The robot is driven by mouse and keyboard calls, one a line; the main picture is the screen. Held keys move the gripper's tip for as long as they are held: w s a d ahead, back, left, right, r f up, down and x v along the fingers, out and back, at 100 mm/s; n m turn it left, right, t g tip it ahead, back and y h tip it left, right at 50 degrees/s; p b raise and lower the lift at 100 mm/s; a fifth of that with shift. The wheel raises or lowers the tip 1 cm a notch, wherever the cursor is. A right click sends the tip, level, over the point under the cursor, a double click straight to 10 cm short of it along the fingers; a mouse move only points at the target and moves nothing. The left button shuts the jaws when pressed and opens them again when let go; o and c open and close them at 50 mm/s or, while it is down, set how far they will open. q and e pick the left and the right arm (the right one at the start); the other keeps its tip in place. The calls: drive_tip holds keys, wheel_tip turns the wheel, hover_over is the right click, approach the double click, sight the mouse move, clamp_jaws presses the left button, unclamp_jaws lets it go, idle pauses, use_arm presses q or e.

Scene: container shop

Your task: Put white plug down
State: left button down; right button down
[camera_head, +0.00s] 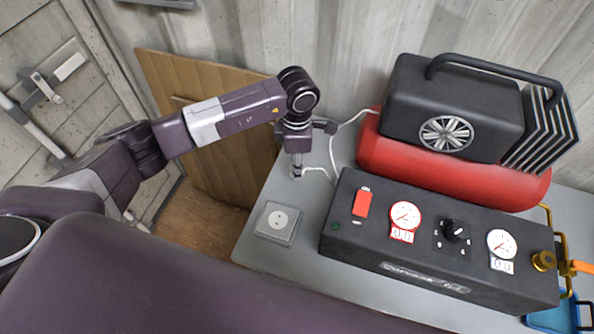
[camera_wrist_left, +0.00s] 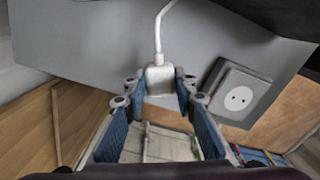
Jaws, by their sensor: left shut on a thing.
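The white plug (camera_wrist_left: 160,77) sits between the fingertips of my left gripper (camera_wrist_left: 160,88) in the left wrist view, with its white cable running up from it. In the head view my left gripper (camera_head: 296,172) points down over the table's left edge, shut on the plug, which is too small there to make out clearly. A grey wall-type socket (camera_head: 279,222) with a round white face lies on the table nearer to me, apart from the plug. It also shows right of the gripper in the wrist view (camera_wrist_left: 239,97). My right gripper is not in view.
The grey table (camera_head: 262,256) carries a black control box (camera_head: 370,247) with gauges, and a compressor with a red tank (camera_head: 372,160) behind it. The white cable (camera_head: 333,143) runs toward the compressor. A wooden panel (camera_head: 222,150) stands left of the table.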

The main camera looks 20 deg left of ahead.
sight(297, 182)
use_arm(q)
drive_tip(key=shift+f, duration=0.4)
wheel_tip(297, 182, down, 4)
drive_tip(key=shift+r+p, duration=0.15)
drive_tip(key=shift+p, duration=0.35)
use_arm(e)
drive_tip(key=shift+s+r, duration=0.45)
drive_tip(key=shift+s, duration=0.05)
use_arm(q)
drive_tip(key=shift+f+b, duration=0.35)
drive_tip(key=shift+b, duration=0.1)
drive_tip(key=c, duration=1.6)
unclamp_jaws()
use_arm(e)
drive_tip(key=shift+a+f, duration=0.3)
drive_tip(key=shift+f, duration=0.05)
use_arm(q)
drive_tip(key=shift+r, duration=0.1)
